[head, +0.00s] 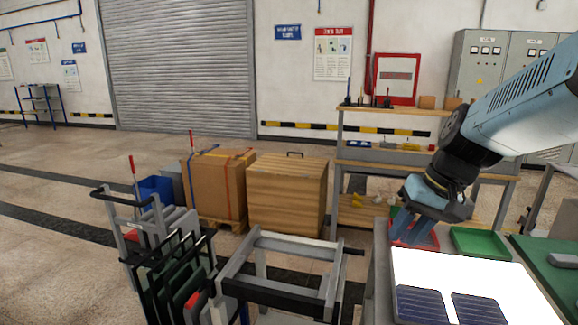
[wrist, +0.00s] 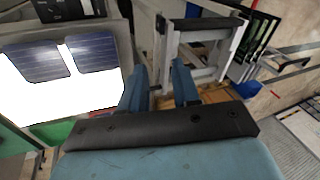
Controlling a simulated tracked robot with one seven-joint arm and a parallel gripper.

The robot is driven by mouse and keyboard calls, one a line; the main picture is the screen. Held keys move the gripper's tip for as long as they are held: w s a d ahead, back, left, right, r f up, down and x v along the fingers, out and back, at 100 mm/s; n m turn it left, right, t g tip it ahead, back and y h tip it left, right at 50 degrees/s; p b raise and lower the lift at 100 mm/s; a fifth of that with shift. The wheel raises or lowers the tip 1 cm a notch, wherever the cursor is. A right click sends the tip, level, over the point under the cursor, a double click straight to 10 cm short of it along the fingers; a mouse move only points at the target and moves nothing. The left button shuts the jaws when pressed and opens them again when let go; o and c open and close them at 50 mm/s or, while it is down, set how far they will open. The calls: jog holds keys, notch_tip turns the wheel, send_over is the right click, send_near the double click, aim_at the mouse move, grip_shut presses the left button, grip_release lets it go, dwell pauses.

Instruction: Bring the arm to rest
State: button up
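My blue-grey arm comes in from the right in the head view. My gripper (head: 408,230) hangs at its end, over the left back corner of the workbench, in front of a red tray (head: 428,238). In the wrist view the two blue fingers of my gripper (wrist: 160,88) stand apart with an empty gap between them. No held object shows.
A bright white panel (head: 450,272) with two dark solar cells (head: 421,305) lies on the bench. A green tray (head: 480,241) is behind it. A grey frame cart (head: 290,245) stands left of the bench. Shelves (head: 385,165) stand behind.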

jog(key=s+d+r+t+h, duration=0.1)
jog(key=s+r+t+h, duration=0.2)
jog(key=s+r, duration=0.2)
jog(key=shift+s+n+t, duration=0.3)
jog(key=shift+n, duration=0.1)
jog(key=shift+d, duration=0.1)
dwell(0.8)
